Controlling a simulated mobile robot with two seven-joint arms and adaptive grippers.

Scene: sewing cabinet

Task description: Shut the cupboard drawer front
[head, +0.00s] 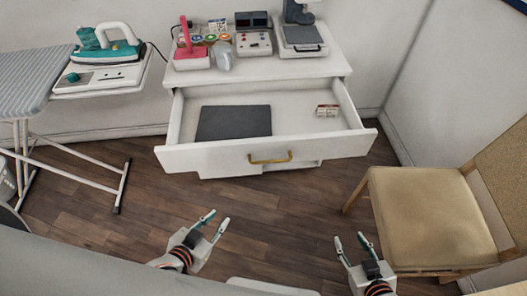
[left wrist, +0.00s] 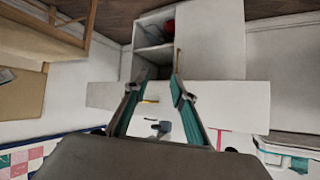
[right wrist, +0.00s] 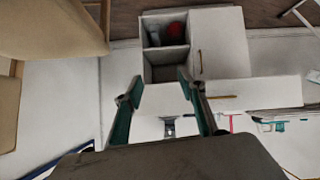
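The white cupboard drawer stands pulled far out, and its drawer front (head: 225,156) with a brass handle (head: 270,158) faces me. Inside the drawer lie a dark grey flat sheet (head: 233,122) and a small red-and-white box (head: 327,111). My left gripper (head: 216,223) is open and empty, in front of and below the drawer front, left of the handle. My right gripper (head: 351,241) is open and empty, in front of the drawer's right end. Neither touches the drawer. Both wrist views show the cabinet beyond the open fingers, with open compartments (right wrist: 165,66) in it.
A chair with a tan seat (head: 430,208) stands close on the right. An ironing board (head: 30,80) with legs stands at the left, beside an iron (head: 112,45). A pink item (head: 187,48) and machines stand on the cabinet top. The floor before the drawer is clear.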

